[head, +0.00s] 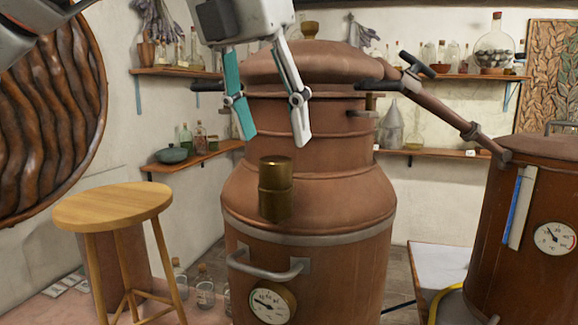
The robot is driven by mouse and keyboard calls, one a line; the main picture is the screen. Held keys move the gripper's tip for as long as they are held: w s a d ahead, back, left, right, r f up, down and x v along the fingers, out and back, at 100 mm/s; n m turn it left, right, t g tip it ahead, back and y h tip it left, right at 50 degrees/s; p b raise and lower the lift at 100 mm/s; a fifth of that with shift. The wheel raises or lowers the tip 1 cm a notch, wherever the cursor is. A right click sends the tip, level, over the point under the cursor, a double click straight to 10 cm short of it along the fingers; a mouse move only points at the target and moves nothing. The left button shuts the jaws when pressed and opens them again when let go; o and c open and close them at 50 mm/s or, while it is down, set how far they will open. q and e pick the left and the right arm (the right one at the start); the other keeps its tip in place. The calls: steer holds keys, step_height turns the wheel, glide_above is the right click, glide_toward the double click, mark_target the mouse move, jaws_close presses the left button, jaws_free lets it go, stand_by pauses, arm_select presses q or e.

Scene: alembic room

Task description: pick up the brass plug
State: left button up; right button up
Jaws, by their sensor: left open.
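The brass plug (275,190), a short two-tiered cylinder, stands upright at the front shoulder of the large copper still (335,195). My left gripper (276,139) hangs above it with its fingers pointing down. My right gripper does not show.
A wooden stool (112,207) stands at the left. A copper pipe (440,102) runs to a second copper vessel (530,235) at the right. Shelves with bottles line the walls.

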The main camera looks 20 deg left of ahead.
mark_target(274, 159)
arm_select(q)
steer(key=shift+w+a+f, duration=0.1)
steer(key=shift+a+f, duration=0.05)
steer(key=shift+f, duration=0.45)
steer(key=shift+w+f, duration=0.1)
steer(key=shift+f, duration=0.2)
steer(key=x, duration=0.4)
steer(key=shift+w+a+f, duration=0.15)
steer(key=shift+f, duration=0.05)
steer(key=shift+w+f, duration=0.1)
steer(key=shift+f, duration=0.05)
steer(key=c, duration=1.3)
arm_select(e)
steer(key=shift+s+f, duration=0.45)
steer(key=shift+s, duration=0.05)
